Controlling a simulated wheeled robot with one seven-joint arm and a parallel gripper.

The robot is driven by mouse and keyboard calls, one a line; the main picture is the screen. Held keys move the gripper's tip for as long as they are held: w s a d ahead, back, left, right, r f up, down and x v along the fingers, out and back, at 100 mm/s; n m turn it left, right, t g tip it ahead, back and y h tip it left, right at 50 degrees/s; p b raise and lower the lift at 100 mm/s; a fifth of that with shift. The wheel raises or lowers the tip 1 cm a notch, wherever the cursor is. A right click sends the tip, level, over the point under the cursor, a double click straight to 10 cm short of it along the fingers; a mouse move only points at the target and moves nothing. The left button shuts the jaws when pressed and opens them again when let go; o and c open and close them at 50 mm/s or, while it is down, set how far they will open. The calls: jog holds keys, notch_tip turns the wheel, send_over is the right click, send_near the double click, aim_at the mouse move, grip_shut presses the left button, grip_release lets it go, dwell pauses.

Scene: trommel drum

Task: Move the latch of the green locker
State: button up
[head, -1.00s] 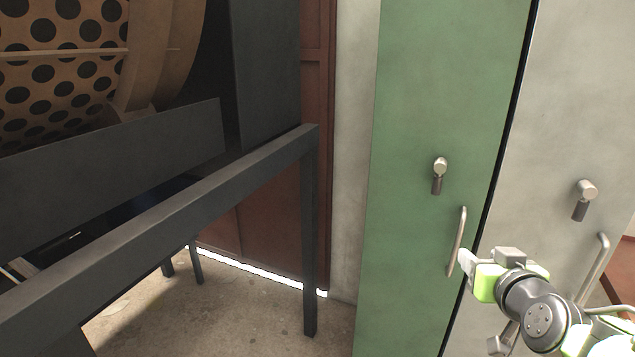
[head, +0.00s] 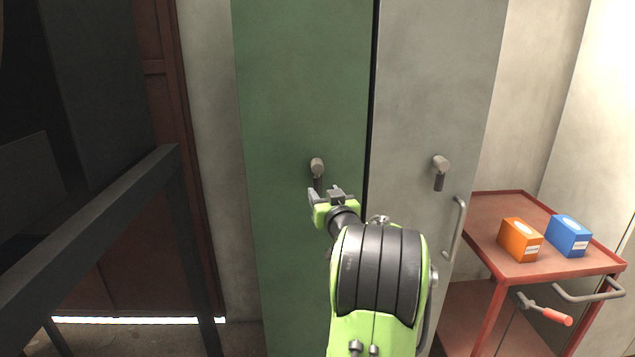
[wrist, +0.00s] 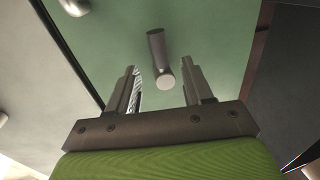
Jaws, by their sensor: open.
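The green locker (head: 290,90) stands in the middle of the head view. Its latch (head: 317,170) is a small metal knob with a dark handle hanging down, and the lower part is partly hidden by my gripper. My gripper (head: 326,193) is just in front of and below the latch. In the wrist view the latch (wrist: 159,58) shows between the two fingers of my gripper (wrist: 166,80), which are open on either side of it. I cannot tell whether either finger touches it. The green locker's bar handle is hidden behind my arm in the head view.
A grey locker (head: 435,70) with its own latch (head: 440,170) and bar handle (head: 455,230) adjoins on the right. A red cart (head: 560,265) carries an orange box (head: 520,240) and a blue box (head: 568,236). A dark metal frame (head: 90,235) stands on the left.

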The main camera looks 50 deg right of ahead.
aim_at(319, 185)
jog(key=x, duration=0.4)
jog(key=shift+w+d+p, duration=0.25)
jog(key=shift+d+p, duration=0.05)
grip_shut()
